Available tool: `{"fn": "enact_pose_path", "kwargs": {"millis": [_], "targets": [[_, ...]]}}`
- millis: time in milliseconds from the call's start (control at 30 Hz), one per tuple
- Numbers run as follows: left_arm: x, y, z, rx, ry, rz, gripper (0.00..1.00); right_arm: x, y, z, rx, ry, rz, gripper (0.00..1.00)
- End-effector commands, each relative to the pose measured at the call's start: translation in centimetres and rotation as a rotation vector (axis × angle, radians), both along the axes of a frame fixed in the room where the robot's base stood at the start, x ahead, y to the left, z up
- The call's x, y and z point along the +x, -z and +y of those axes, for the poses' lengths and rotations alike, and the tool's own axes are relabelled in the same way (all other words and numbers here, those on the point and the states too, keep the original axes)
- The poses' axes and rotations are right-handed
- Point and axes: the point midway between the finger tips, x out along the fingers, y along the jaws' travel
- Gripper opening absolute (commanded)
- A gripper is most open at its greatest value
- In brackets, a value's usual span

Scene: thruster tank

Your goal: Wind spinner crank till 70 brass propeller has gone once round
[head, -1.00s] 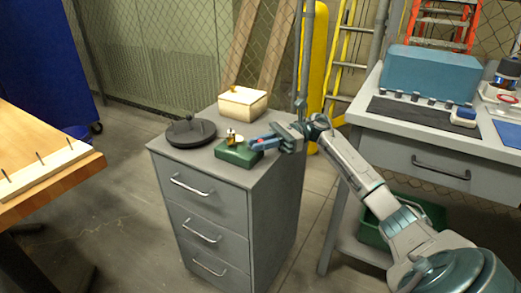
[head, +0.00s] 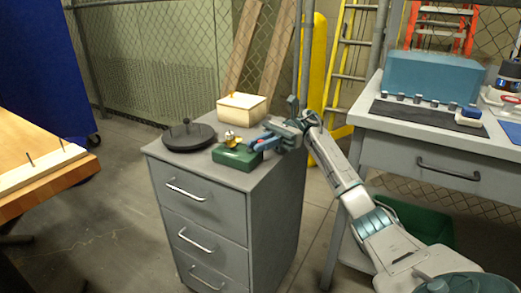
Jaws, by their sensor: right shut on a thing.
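The spinner is a green block (head: 237,157) on top of the grey drawer cabinet. A small brass propeller (head: 231,139) sits on its top. My right gripper (head: 262,143) reaches in from the right and is shut at the block's right side, on what looks like the crank. The fingers cover most of the crank, so its angle cannot be told. The mark on the propeller is too small to read. My left gripper is not in view.
On the same grey cabinet (head: 206,191) stand a dark round turntable with a knob (head: 189,136) at the left and a cream box (head: 242,108) behind. A wooden bench (head: 30,190) is at the left. A grey workbench (head: 405,150) with a teal case (head: 432,75) is at the right.

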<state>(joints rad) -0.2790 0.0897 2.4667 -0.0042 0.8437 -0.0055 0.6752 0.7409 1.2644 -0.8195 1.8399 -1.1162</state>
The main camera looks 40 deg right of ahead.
Motion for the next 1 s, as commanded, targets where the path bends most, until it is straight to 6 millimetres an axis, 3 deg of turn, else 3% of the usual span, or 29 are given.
{"fn": "enact_pose_path", "kwargs": {"millis": [400, 900, 933, 1000], "targets": [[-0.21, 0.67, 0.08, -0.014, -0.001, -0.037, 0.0, 0.26, 0.19, -0.18, -0.001, -0.113, 0.0, 0.0], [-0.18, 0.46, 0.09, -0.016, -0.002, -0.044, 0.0, 0.26, 0.11, -0.23, -0.003, -0.13, 0.001, 0.0], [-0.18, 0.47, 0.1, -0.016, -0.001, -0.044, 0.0, 0.26, 0.11, -0.23, -0.003, -0.129, 0.001, 0.21], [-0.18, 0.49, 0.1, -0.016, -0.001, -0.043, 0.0, 0.26, 0.1, -0.23, -0.003, -0.129, 0.001, 0.33]]}}
